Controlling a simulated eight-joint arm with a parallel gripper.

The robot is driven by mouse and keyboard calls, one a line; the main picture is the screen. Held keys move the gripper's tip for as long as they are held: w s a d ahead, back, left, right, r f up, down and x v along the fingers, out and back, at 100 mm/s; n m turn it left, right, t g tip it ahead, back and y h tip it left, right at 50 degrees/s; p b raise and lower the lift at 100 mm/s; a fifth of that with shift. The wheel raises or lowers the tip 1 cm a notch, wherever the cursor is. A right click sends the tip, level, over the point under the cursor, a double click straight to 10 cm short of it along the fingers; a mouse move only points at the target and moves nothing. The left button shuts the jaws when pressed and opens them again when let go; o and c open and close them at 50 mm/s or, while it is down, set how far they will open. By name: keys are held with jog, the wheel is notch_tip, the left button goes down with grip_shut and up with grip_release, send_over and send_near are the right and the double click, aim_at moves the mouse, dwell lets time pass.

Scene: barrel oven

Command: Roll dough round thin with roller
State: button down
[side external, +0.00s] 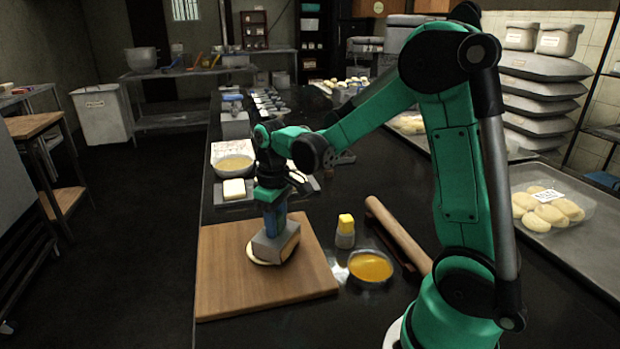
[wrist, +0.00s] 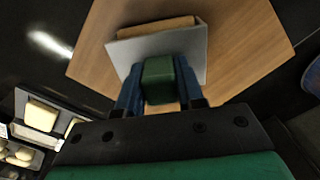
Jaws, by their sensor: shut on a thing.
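The dough round (side external: 256,257) lies pale and flat on the wooden board (side external: 225,275) in the side view. Only its left and front edges show there; the roller covers the rest. The roller (side external: 268,246) has a grey frame and a tan wooden drum, and sits over the dough, seemingly against it. The roller also shows in the wrist view (wrist: 190,47), with a green handle. My gripper (side external: 274,222) points down above the roller, its blue fingers shut on the handle. The gripper also shows in the wrist view (wrist: 157,95). The dough is hidden in the wrist view.
Right of the board are a yellow-topped shaker (side external: 345,232), a bowl of orange liquid (side external: 370,267) and a long rolling pin (side external: 398,236). Behind it stand a butter dish (side external: 234,189) and a yellow bowl (side external: 233,165). The board's front is clear.

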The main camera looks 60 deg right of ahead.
jog(key=shift+f, duration=0.1)
jog(key=shift+r, duration=3.55)
jog(key=w+a+r+m, duration=0.1)
jog(key=a+r, duration=0.3)
jog(key=a, duration=0.5)
jog(key=shift+w+r, duration=0.15)
jog(key=shift+w, duration=0.4)
